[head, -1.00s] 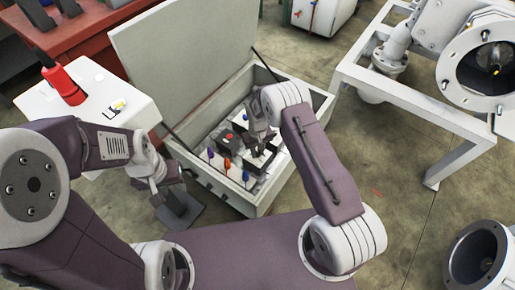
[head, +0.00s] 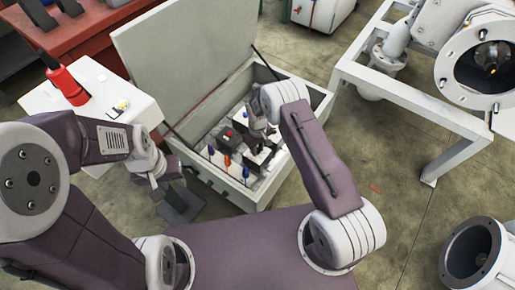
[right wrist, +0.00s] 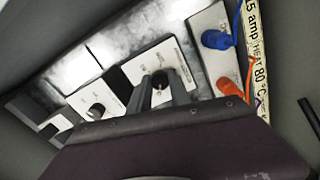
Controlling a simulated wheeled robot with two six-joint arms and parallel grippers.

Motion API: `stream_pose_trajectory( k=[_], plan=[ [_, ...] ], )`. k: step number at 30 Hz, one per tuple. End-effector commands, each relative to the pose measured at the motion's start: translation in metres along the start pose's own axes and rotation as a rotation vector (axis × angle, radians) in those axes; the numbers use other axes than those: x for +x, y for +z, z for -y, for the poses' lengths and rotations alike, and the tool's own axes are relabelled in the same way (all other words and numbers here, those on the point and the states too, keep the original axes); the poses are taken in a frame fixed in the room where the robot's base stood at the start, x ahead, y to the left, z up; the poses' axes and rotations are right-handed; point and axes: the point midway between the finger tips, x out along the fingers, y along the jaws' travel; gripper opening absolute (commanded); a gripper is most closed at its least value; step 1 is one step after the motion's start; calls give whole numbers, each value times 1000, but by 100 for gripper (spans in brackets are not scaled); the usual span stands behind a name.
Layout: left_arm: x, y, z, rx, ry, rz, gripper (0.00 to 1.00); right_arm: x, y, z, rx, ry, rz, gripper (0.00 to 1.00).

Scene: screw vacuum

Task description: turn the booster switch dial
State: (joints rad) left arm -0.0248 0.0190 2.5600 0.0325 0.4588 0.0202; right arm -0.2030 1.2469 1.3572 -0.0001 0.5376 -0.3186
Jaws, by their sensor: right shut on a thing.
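The control box (head: 262,200) stands open, with switches and knobs on the panels inside. My right gripper (head: 262,138) reaches down into it. In the right wrist view my right gripper (right wrist: 160,92) is shut on a black dial (right wrist: 158,78) on a white plate (right wrist: 140,62). The fingers cover part of the dial, and the label on its plate is too small to read. My left gripper (head: 182,206) hangs outside the box at its lower left, away from the dial. Whether its fingers are open cannot be made out.
Another black knob (right wrist: 96,110) sits on the neighbouring plate. Blue (right wrist: 216,39) and orange (right wrist: 232,85) plugs with wires stand to the right of the dial. The raised lid (head: 185,55) rises behind the box. A white table (head: 90,95) holds a red bottle (head: 68,85).

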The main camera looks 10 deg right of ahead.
Motion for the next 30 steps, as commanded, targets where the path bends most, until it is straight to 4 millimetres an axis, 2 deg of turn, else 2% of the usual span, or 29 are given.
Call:
stream_pose_trajectory(
  k=[3,4,6,15,18,23,30],
  plan=[
    [0,0,0,0,0,0,36,0,0,0,1,0,0,0],
    [0,0,0,0,0,0,36,0,0,0,1,0,0,26],
    [0,0,0,0,0,0,36,0,0,0,1,0,0,45],
    [0,0,0,0,0,0,36,0,0,0,5,0,0,45],
    [5,0,0,0,0,0,36,2,0,0,55,0,-1,45],
    [25,3,0,0,0,0,36,6,-1,0,304,0,-2,45],
    [68,7,1,0,0,0,36,10,-1,1,756,0,-3,45]
  ],
)
